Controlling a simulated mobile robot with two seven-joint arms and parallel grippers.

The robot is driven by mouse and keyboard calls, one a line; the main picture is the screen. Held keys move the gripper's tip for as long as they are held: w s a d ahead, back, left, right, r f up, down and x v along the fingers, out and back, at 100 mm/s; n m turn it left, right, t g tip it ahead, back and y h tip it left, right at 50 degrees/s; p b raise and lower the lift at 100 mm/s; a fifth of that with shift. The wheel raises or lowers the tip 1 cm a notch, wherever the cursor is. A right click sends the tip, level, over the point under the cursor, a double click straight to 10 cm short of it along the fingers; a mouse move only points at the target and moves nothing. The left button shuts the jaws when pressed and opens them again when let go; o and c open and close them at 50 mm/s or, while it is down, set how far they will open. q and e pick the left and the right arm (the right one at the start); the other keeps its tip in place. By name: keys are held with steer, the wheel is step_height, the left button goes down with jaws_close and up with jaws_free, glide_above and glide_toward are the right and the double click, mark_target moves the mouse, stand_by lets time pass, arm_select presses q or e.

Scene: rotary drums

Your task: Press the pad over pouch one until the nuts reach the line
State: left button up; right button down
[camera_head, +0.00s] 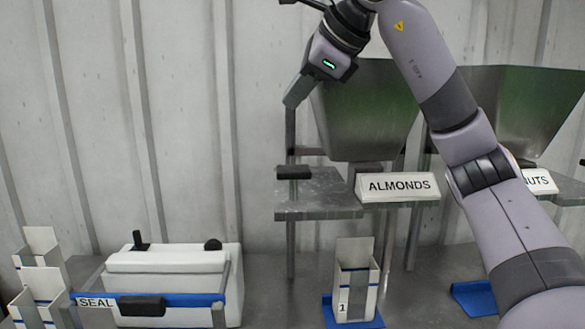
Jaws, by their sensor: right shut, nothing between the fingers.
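Pouch one (354,288), white with a blue line and a "1" on it, stands upright on a blue holder at the front centre. The nuts' level in it cannot be seen. A black pad (294,172) sits at the left end of the metal shelf under the ALMONDS hopper (366,115), to the upper left of the pouch. My right gripper (293,102) is shut and empty, pointing down above the pad with a clear gap between them. My left gripper is not in view.
A second hopper (530,110), its sign partly hidden by my right arm, stands at the right, with an empty blue holder (474,298) below. A white SEAL machine (175,275) and white pouches (38,290) stand at the left.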

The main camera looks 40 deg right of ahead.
step_height(320, 180, down, 4)
steer(key=shift+r+b, duration=0.2)
steer(key=shift+b, duration=0.15)
steer(key=b, duration=0.4)
glide_above(295, 169)
steer(key=f, duration=0.4)
steer(key=shift+s+f, duration=0.2)
steer(key=shift+f+b, duration=0.3)
steer(key=shift+f, duration=0.1)
stand_by(0.9)
steer(key=shift+f, duration=0.3)
steer(key=shift+f+b, duration=1.3)
steer(key=shift+f, duration=0.35)
stand_by(1.4)
steer(key=shift+r, duration=0.1)
steer(key=shift+r+p, duration=2)
steer(key=shift+p, duration=0.2)
